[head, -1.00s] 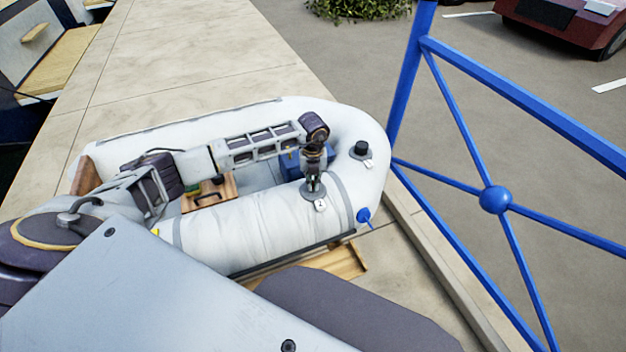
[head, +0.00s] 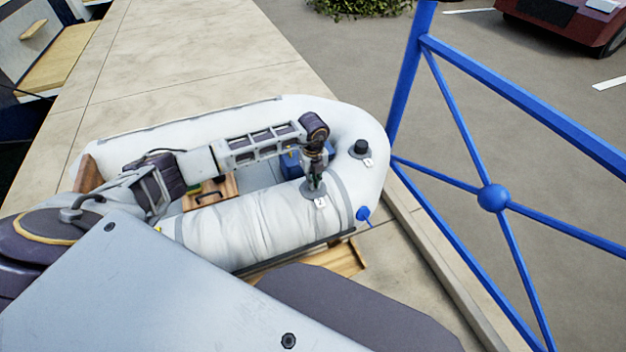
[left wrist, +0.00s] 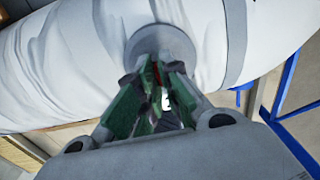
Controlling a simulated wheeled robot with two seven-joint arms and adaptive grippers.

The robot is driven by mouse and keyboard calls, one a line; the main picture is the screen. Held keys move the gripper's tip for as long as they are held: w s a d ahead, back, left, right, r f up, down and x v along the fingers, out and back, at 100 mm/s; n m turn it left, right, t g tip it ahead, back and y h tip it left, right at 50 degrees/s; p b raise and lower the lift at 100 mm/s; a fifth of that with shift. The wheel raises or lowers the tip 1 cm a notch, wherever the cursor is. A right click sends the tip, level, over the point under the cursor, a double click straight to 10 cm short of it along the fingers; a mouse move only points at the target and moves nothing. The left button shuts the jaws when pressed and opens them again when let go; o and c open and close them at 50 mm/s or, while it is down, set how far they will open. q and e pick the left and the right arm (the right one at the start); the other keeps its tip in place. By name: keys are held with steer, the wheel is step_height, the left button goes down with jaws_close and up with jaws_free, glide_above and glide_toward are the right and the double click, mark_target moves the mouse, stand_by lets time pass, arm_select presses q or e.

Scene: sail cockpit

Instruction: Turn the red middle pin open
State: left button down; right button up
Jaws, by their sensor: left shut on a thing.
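A white inflatable dinghy (head: 245,222) lies on the pavement. On its near tube is a round grey valve base (head: 312,191) with a small white tag marked 2 (head: 320,202). My left gripper (head: 314,187) points down onto this valve. In the left wrist view its green-padded fingers (left wrist: 155,95) are closed around a small red pin (left wrist: 156,73) in the middle of the grey valve disc (left wrist: 160,42). Most of the pin is hidden by the fingers. My right gripper is in neither view.
A black-capped valve (head: 361,147) with a tag stands on the bow tube. A blue fitting (head: 363,214) sticks out of the tube's near side. A blue railing (head: 492,198) stands to the right. A wooden box (head: 210,190) and a blue box (head: 290,161) lie inside the dinghy.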

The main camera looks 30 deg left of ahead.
arm_select(q)
steer(key=c, duration=1.7)
jaws_free()
steer(key=shift+o, duration=0.5)
steer(key=shift+r, duration=0.25)
steer(key=shift+w+r, duration=0.1)
steer(key=shift+r, duration=0.55)
step_height(320, 180, up, 10)
steer(key=shift+r, duration=0.15)
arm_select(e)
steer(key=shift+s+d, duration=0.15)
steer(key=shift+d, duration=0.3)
arm_select(q)
steer(key=shift+r, duration=0.1)
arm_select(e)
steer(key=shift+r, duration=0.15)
